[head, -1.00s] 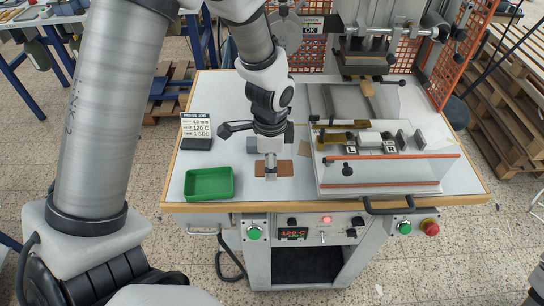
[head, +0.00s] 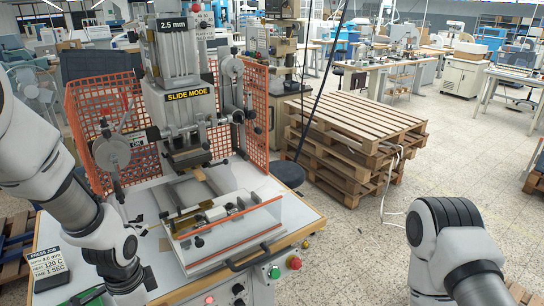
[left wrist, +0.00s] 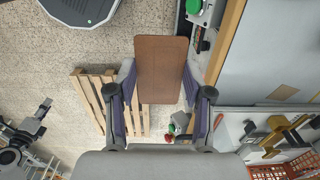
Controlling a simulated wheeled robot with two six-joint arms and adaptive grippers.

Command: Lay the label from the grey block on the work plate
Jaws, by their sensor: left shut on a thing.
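A brown rectangular label (left wrist: 162,68) is held between the two fingers of my left gripper (left wrist: 159,82) in the left wrist view. Its flat face shows to the camera, and behind it are the floor and the table's edge. In the head view my left arm comes in from the left, and its gripper and the label are hidden or cut off at the bottom. The press bed has a flat grey plate (head: 186,193) under the press head; I cannot tell for sure that this is the work plate. The grey block is not visible now. My right gripper is out of view.
The press has a clear guard (head: 235,232) with orange strips along the bed's front and orange mesh panels (head: 97,125) at its sides. A job sign (head: 48,264) stands at the table's left. Stacked pallets (head: 350,130) stand behind on the right.

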